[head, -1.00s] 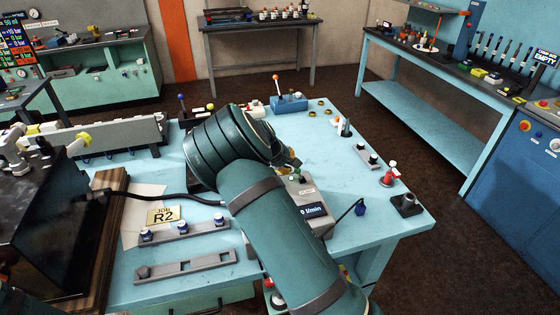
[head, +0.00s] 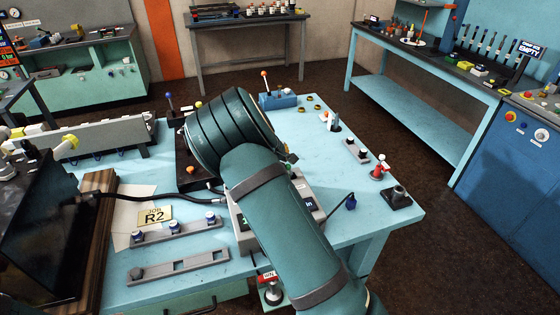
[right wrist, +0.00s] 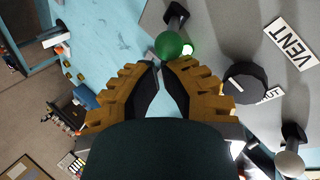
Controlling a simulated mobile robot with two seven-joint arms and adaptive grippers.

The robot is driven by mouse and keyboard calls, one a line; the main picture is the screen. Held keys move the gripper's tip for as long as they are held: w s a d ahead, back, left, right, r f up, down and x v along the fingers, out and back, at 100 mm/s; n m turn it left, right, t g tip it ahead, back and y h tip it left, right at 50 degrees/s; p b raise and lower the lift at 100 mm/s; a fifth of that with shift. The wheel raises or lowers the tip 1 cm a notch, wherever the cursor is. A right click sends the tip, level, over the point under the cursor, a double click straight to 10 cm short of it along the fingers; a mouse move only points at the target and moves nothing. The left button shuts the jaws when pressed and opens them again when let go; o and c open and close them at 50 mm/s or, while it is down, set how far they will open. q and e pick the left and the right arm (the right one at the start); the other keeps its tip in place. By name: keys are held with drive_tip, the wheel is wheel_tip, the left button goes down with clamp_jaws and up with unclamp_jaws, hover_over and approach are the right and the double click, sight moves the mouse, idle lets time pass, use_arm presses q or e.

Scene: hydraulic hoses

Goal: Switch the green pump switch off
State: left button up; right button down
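The green pump switch (right wrist: 170,45) shows in the right wrist view as a green ball on a dark stem, on a grey panel. A small lit green lamp (right wrist: 188,48) is beside it. My right gripper (right wrist: 161,66) has its fingertips close together, just short of the green ball in the picture. Nothing shows between them; whether they touch the ball is unclear. In the head view my right arm hides most of the grey box (head: 306,218) with its small display (head: 308,203). The switch and fingertips are hidden there. My left gripper is not in view.
In the right wrist view a black knob (right wrist: 245,83), a VENT label (right wrist: 290,43) and a white ball lever (right wrist: 290,163) are near the switch. In the head view a blue-knobbed lever (head: 168,96), an orange-knobbed lever (head: 264,74) and a red valve (head: 378,170) stand on the blue bench (head: 330,175).

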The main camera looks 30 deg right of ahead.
drive_tip(key=shift+s+d+r+y, duration=0.1)
drive_tip(key=shift+d+r+y, duration=0.3)
drive_tip(key=shift+y, duration=0.5)
drive_tip(key=shift+d+f, duration=0.1)
drive_tip(key=shift+d, duration=0.05)
drive_tip(key=shift+s+d+m+t+y+b, duration=0.1)
drive_tip(key=shift+d+m+t+y+b, duration=0.2)
drive_tip(key=shift+y, duration=0.4)
drive_tip(key=shift+s+d+t+y+b, duration=0.2)
drive_tip(key=shift+d+y+b, duration=0.2)
drive_tip(key=shift+y+b, duration=0.35)
drive_tip(key=shift+s+d+t+y+b, duration=0.1)
drive_tip(key=shift+d+t+y+b, duration=0.1)
drive_tip(key=shift+d+y+b, duration=0.35)
drive_tip(key=shift+y, duration=0.4)
drive_tip(key=shift+d+b, duration=0.2)
drive_tip(key=shift+b, duration=0.3)
drive_tip(key=shift+r, duration=0.2)
drive_tip(key=shift+r+p, duration=0.5)
drive_tip(key=shift+r, duration=0.25)
